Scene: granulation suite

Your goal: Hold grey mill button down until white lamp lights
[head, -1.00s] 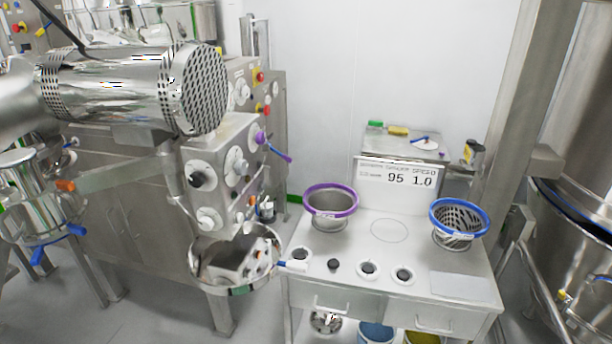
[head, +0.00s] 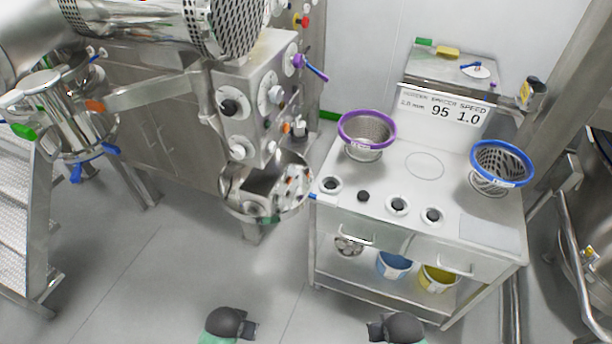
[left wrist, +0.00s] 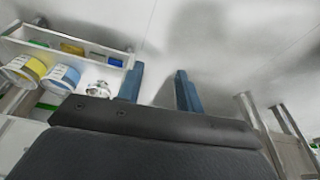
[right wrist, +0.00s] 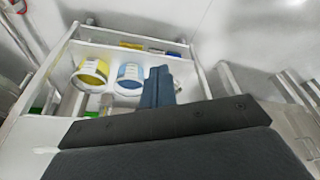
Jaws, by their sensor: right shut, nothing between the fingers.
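The steel mill housing (head: 250,75) stands left of centre in the head view, with several round knobs and buttons on its faces. A grey round button (head: 274,95) and a black knob (head: 228,107) sit on it. Pale round fittings also show there, but I cannot tell which one is the white lamp or whether it is lit. My left gripper (head: 250,330) is low in the head view; its blue fingers stand apart and empty in the left wrist view (left wrist: 158,90). My right gripper (head: 376,332) is low to the right; its fingers (right wrist: 158,87) are together and empty. Both are well away from the mill.
A steel bench (head: 415,240) stands right of the mill, with a purple-rimmed sieve (head: 366,130), a blue-rimmed sieve (head: 500,163) and a display reading 95 and 1.0 (head: 445,107). Its lower shelf holds blue and yellow tubs. A bowl (head: 235,190) hangs below the mill. The floor in front is clear.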

